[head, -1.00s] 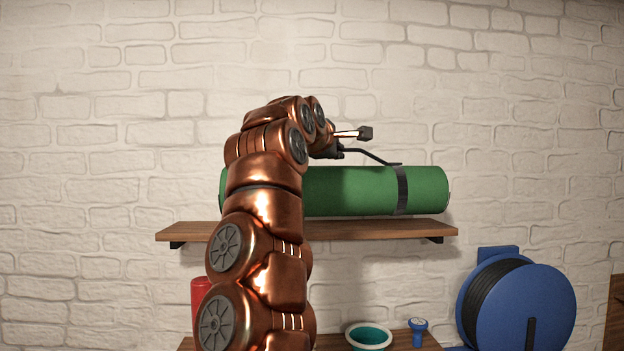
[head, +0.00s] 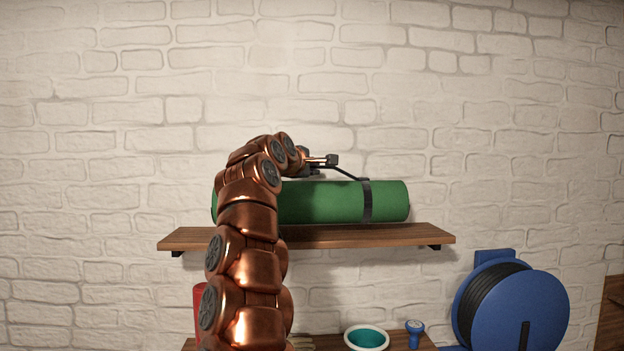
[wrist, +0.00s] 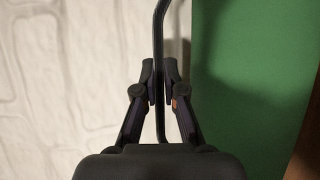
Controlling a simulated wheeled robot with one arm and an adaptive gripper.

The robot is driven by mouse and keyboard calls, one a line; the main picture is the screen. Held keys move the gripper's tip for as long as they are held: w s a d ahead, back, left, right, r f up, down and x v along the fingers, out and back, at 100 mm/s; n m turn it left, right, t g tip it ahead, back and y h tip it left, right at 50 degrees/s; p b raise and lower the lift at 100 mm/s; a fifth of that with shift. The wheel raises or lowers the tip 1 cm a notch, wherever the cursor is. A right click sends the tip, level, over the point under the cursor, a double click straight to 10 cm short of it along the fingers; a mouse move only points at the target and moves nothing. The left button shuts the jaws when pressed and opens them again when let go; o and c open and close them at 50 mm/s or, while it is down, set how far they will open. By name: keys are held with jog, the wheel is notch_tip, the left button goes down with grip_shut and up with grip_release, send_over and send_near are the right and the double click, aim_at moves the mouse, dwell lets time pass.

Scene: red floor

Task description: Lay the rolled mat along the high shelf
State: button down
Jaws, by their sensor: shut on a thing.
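The rolled green mat (head: 325,203) lies lengthwise along the high wooden shelf (head: 425,235), near the wall. Whether its underside touches the board cannot be told. A dark strap (head: 367,201) circles it, with a thin dark carry handle (wrist: 158,30) rising from it. My gripper (wrist: 159,85) is shut on this handle; in the head view it sits just above the mat (head: 318,162). My copper arm hides part of the mat's left side. The mat's green side (wrist: 240,70) fills the right of the wrist view.
Below is a lower wooden shelf (head: 405,341) with a teal bowl (head: 367,338), a small blue object (head: 414,333) and a red object (head: 200,305) partly behind my arm. A blue hose reel (head: 525,310) is at the right. The high shelf's right end is clear.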

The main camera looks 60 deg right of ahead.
jog(key=shift+f+b, duration=0.7)
jog(key=shift+f, duration=0.65)
jog(key=shift+f, duration=0.1)
jog(key=c, duration=1.3)
grip_release()
jog(key=shift+o, duration=0.2)
jog(key=shift+r, duration=0.2)
jog(key=b+v, duration=0.5)
jog(key=v, duration=0.7)
jog(key=shift+b, duration=0.35)
